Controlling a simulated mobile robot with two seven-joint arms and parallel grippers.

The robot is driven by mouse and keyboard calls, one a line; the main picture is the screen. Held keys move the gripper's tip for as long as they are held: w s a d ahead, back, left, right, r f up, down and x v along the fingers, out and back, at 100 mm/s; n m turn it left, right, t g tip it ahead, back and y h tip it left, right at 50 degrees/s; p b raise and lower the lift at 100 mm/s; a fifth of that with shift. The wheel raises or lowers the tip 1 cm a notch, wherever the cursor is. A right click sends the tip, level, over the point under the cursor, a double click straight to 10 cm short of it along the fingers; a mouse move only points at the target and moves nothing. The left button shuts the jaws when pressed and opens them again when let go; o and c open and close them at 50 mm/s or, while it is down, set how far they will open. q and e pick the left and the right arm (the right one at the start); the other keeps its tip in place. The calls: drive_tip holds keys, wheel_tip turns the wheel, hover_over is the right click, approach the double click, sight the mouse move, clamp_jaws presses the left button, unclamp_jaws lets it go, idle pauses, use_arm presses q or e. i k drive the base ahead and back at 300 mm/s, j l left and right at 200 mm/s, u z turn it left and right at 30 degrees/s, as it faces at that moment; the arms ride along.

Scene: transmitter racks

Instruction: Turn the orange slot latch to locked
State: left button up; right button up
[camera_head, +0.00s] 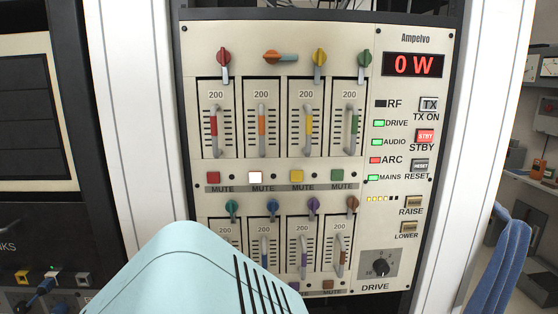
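The orange slot latch (280,57) is at the top of the second slot in the upper row of the rack panel (384,22). Its handle lies horizontal, pointing right. The red latch (223,62), yellow latch (319,63) and green latch (365,62) beside it point downward. Below the orange latch is its slot module (262,112) with an orange-marked handle. Neither of my grippers shows in this view.
A pale blue part of my own body covers the lower left of the panel. A lower row has teal (232,208), blue (272,207), purple (313,206) and brown (352,205) latches. A display (413,65) reads 0 W. The upper row is unobstructed.

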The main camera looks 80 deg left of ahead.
sight(272, 57)
drive_tip(key=u, duration=2.2)
